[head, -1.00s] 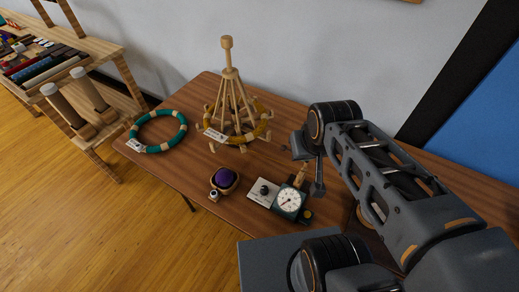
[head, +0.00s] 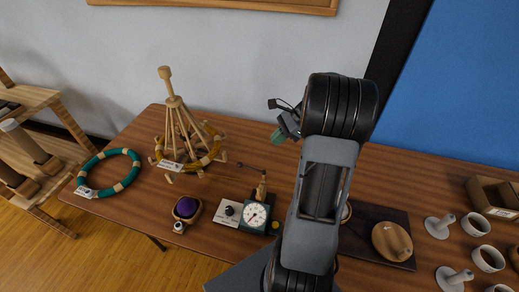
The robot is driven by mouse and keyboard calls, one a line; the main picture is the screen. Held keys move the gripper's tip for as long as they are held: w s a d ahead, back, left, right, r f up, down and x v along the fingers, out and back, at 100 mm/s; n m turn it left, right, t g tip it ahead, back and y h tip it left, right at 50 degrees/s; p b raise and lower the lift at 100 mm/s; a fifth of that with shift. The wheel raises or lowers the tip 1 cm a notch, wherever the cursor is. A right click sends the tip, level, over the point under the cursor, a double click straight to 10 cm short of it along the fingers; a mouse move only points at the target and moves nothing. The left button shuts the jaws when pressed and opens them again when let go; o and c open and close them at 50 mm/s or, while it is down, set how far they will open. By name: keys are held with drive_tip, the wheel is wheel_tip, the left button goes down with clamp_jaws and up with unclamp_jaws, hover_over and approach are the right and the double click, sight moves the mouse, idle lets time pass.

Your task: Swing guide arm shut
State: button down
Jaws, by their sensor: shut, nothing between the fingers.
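A meter with a white dial (head: 256,215) stands on the brown table, with a pale plate and black knob (head: 230,211) at its left. A small wooden post (head: 262,189) rises behind the dial. A thin dark guide arm (head: 252,168) appears to reach from the post toward the back left, pointing at the wooden swift (head: 180,135). My gripper (head: 280,133) is above the back of the table, up and right of the guide arm and apart from it. It is shut and empty, partly hidden by my wrist.
A yellow ring of yarn hangs on the swift; a teal ring (head: 125,179) lies at left. A purple ball sits in a wooden bowl (head: 198,214). At right are a dark mat (head: 365,253), a round wooden piece (head: 392,241), white cups (head: 476,224) and a wooden box (head: 488,192).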

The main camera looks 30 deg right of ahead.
sight(242, 165)
drive_tip(key=a+r+p+x, duration=0.1)
drive_tip(key=x, duration=1.1)
drive_tip(key=shift+w+a+p, duration=0.35)
drive_tip(key=shift+a+p, duration=0.05)
drive_tip(key=shift+a, duration=0.15)
drive_tip(key=shift+r, duration=0.1)
drive_tip(key=shift+s+a+n+g, duration=0.15)
drive_tip(key=shift+a+n+g, duration=0.25)
drive_tip(key=shift+n, duration=0.2)
drive_tip(key=s+a+n+g+h+p, duration=0.2)
drive_tip(key=s+n+g+h, duration=0.4)
drive_tip(key=n, duration=1.1)
drive_tip(key=shift+s+a+n+g, duration=0.4)
drive_tip(key=shift+s+g, duration=1.05)
drive_tip(key=shift+g, duration=0.45)
